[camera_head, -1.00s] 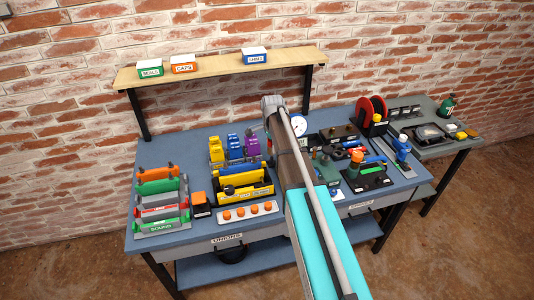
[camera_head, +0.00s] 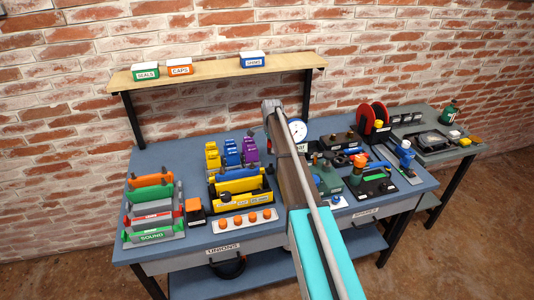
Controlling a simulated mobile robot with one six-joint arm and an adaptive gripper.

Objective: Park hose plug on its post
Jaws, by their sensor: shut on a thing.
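My arm (camera_head: 310,225) rises from the bottom edge over the bench, with its bend (camera_head: 271,106) near the bench's back. My gripper is not visible; the arm appears to hide it and anything in it. I cannot pick out the hose plug or its post for certain.
The blue-grey bench (camera_head: 190,233) holds coloured racks (camera_head: 152,232) at left, a yellow tray (camera_head: 240,185) and a white strip with orange knobs (camera_head: 237,222). A white gauge (camera_head: 298,130) stands behind the arm. A blue-topped fitting (camera_head: 404,154) is at right. A shelf (camera_head: 210,74) spans above.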

